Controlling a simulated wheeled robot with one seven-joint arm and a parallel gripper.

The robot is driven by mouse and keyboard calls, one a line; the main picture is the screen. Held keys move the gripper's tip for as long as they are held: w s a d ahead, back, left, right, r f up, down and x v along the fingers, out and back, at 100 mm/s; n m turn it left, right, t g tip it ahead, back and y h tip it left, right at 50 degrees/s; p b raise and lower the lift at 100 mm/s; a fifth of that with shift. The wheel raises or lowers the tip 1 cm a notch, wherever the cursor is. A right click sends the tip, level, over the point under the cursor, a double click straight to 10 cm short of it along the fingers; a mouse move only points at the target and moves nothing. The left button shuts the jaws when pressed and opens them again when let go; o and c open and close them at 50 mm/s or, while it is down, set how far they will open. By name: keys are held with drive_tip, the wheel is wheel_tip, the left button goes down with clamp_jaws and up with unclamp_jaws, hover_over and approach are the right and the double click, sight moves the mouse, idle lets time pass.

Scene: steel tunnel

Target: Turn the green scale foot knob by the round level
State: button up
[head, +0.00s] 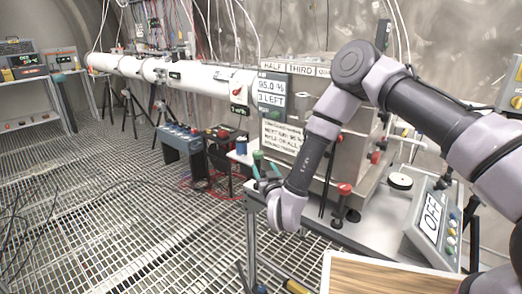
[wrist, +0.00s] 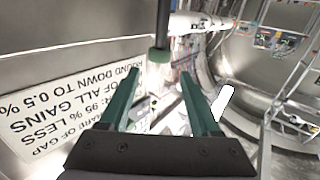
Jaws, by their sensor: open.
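A green knob (head: 258,155) sits at the left front corner of the steel scale body, just past my fingertips in the head view. In the wrist view the green knob (wrist: 160,55) is on a dark rod, centred between and beyond the fingers. My gripper (head: 265,170) is open, with its two green fingers spread towards the knob; in the wrist view (wrist: 160,76) nothing is visible between them. I cannot tell whether they touch the knob. A round white-topped disc (head: 400,181) on the right of the bench may be the round level.
Red knobs on dark posts (head: 344,189) stand near my arm. A grey display reading OFF (head: 430,218) is at the right. A sign board (head: 282,137) hangs on the scale's front. A blue and white spool (head: 241,147) stands left of the knob. Grating floor lies open to the left.

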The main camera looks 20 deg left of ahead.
sight(259, 156)
drive_tip(key=x, duration=1.1)
drive_tip(key=shift+d, duration=0.1)
clamp_jaws()
